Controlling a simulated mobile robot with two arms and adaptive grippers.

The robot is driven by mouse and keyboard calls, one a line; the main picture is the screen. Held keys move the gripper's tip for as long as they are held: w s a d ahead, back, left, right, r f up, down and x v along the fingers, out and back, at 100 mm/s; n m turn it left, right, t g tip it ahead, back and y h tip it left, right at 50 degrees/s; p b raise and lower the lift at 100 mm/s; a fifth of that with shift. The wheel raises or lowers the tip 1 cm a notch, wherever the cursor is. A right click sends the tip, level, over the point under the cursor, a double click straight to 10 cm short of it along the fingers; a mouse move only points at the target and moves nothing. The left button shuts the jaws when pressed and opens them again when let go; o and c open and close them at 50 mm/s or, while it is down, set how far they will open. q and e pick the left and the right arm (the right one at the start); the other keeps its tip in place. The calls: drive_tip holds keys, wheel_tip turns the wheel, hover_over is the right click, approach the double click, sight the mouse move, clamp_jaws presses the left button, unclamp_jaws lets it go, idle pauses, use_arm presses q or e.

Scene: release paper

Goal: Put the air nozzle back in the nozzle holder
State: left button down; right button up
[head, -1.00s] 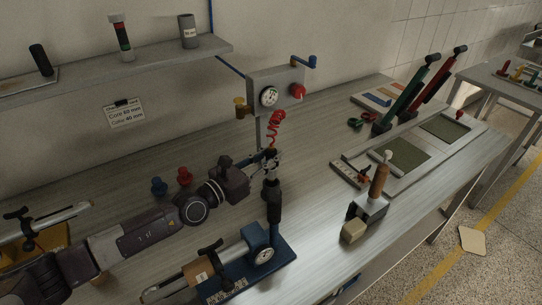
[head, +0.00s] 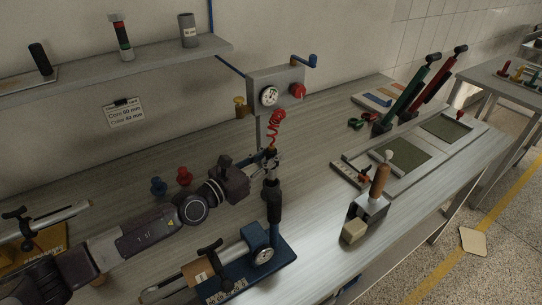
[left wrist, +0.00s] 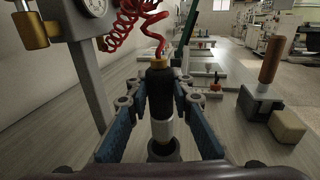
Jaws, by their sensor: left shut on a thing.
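The air nozzle (left wrist: 160,90) has a black body, a brass fitting on top and a pale lower part. A red coiled hose (head: 276,125) runs from it up toward the gauge box. My left gripper (head: 270,164) is shut around the nozzle, which is upright; its blue-grey fingers flank the nozzle in the left wrist view. The nozzle holder, a dark upright post (head: 274,205), stands directly below the nozzle. Its round dark top (left wrist: 163,151) shows beneath the pale part in the left wrist view. I cannot tell how far the tip is inside. My right gripper is not in view.
The gauge box (head: 277,89) with a red knob stands behind. A blue-based gauge device (head: 262,255) is close in front of the post. A wooden-handled tool (head: 372,205) stands to the right. Red and blue pegs (head: 184,176) stand behind my left arm. Bare bench lies between.

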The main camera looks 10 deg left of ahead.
sight(267, 174)
use_arm(q)
drive_tip(key=shift+f+b, duration=3.05)
drive_tip(key=shift+b, duration=0.35)
drive_tip(key=c, duration=1.6)
unclamp_jaws()
drive_tip(key=shift+r, duration=0.1)
drive_tip(key=shift+s+a, duration=0.15)
drive_tip(key=shift+s, duration=0.05)
drive_tip(key=v, duration=1)
drive_tip(key=shift+v, duration=0.75)
